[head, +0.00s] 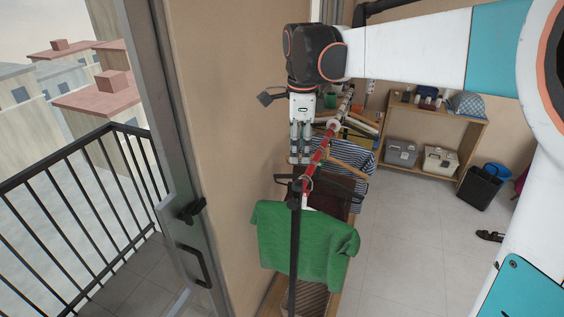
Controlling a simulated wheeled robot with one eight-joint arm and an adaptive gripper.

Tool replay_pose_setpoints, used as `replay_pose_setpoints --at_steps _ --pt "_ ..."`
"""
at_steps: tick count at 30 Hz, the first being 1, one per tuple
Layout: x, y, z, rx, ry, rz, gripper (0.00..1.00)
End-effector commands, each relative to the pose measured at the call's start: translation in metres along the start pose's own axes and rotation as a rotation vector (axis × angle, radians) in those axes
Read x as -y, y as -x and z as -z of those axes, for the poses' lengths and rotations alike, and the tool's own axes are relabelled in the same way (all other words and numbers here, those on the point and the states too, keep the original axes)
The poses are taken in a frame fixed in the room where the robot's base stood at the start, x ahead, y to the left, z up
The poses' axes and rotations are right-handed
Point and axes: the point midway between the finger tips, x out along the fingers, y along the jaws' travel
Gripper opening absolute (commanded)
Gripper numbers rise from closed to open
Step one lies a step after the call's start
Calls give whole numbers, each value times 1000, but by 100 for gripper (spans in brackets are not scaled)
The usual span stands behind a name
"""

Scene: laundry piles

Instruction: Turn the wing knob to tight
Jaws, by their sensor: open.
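My gripper (300,160) points down near the wall, above the near end of a clothes rack. Its fingers look parted, with nothing seen between them. The rack has a red and white rail (318,157) and a dark upright post (294,245). A small dark fitting (297,186) sits at the top of the post, just below my fingertips; it may be the wing knob, but its wings and setting are too small to tell. I cannot tell whether my fingers touch it.
A green shirt (335,245) hangs by the post, with a striped garment (352,158) behind. A glass door with a black handle (190,210) and a balcony railing (75,155) stand left. A wooden shelf (473,148) and black bin (480,188) stand right. The tiled floor (405,230) between is mostly clear.

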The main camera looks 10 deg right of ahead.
Motion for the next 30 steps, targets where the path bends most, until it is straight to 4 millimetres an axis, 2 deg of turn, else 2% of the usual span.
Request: replay_pose_setpoints --at_steps 9,15,21,30 --pt "0 -62 0 0 1 1 46" --pt "0 -95 0 0 1 1 46" --pt "0 -112 0 0 2 1 46" --pt "0 -115 0 0 2 1 46"
